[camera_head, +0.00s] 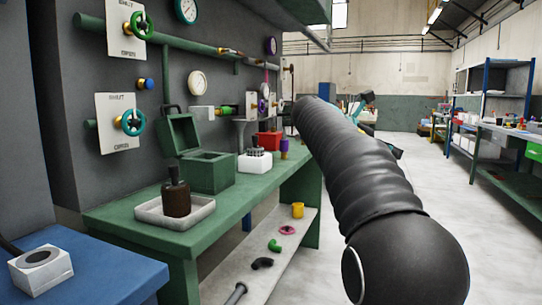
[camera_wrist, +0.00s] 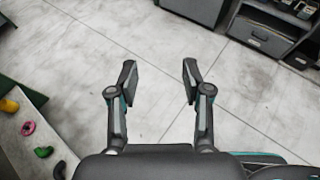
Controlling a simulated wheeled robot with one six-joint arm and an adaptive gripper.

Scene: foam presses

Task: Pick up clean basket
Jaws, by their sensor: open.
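My gripper (camera_wrist: 159,78) is open and empty in the wrist view, with its two fingers spread above bare grey floor. Nothing is between the fingers. I cannot make out for certain which thing is the clean basket. On the green bench in the head view stand a small white container (camera_head: 255,164) holding dark upright pieces and a red container (camera_head: 268,140) behind it. My black arm crosses the middle of the head view and hides part of the room behind it.
The green bench (camera_head: 140,228) also bears an open green box (camera_head: 208,173) and a white tray (camera_head: 160,212) with a dark bottle. Its lower shelf (camera_head: 285,255) holds small coloured parts. A blue table (camera_head: 95,270) is at front left. Shelving (camera_head: 490,90) stands right; the aisle floor is clear.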

